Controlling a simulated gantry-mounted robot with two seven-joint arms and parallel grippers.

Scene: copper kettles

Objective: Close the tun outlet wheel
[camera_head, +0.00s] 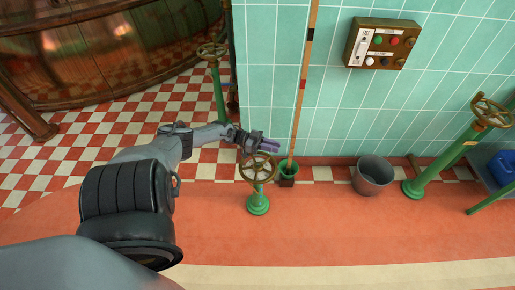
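A brass spoked handwheel (257,168) sits on a short green pedestal (258,203) at the middle of the floor. My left gripper (271,145) appears just above this wheel's upper rim in the head view, its purple-tinted fingers pointing right. I cannot tell whether it touches the wheel, and the gap between its fingers is too small to judge. A second brass wheel (212,50) stands on a green post farther back, and a third wheel (492,110) tops a slanting green pipe at right. No label shows which wheel is the tun outlet. My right gripper is not in view.
A tall wooden pole (299,95) stands in a small green holder (288,170) just right of the near wheel. A grey bucket (373,175) stands by the tiled wall. A control box (383,43) hangs above. A large copper vessel (110,45) fills the back left. The front floor is clear.

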